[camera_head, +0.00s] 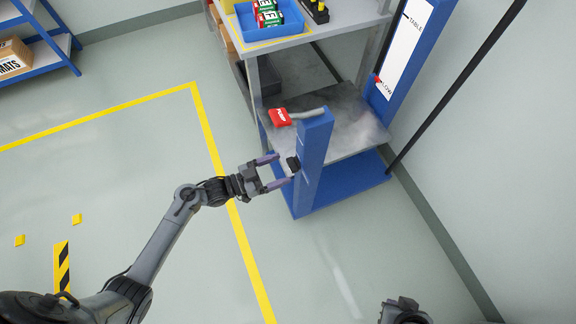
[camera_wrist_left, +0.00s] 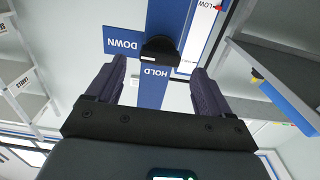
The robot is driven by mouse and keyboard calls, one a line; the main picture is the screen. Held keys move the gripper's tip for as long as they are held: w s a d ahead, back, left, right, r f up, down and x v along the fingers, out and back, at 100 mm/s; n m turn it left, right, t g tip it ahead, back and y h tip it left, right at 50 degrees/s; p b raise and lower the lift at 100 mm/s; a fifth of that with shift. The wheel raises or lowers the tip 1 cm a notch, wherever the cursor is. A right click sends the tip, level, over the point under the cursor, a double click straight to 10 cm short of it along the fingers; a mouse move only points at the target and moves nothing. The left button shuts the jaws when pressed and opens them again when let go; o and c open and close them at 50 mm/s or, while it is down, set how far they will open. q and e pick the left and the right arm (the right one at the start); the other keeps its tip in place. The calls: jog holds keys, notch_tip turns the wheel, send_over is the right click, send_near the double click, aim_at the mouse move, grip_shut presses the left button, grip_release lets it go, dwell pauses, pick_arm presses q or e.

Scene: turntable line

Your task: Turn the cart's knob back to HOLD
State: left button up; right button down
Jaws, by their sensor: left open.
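The cart's black knob (camera_head: 293,163) sticks out from a blue post (camera_head: 315,145) at the cart's near side. In the left wrist view the knob (camera_wrist_left: 160,50) sits between the labels DOWN (camera_wrist_left: 123,43) and HOLD (camera_wrist_left: 155,73), which appear upside down. A small pale mark shows on its edge towards HOLD; I cannot tell its exact setting. My left gripper (camera_head: 273,171) is open, its fingers pointing at the knob, just short of it and apart from it. A dark end of my right arm shows at the bottom edge, its jaws unclear.
A blue mast (camera_head: 425,30) carries a TABLE/LOW scale. Floor left of the cart is clear, marked by a yellow line (camera_head: 212,140).

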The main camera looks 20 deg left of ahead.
aim_at(289, 166)
pick_arm(q)
jog(key=shift+b+x, duration=0.35)
jog(key=shift+x, duration=1.6)
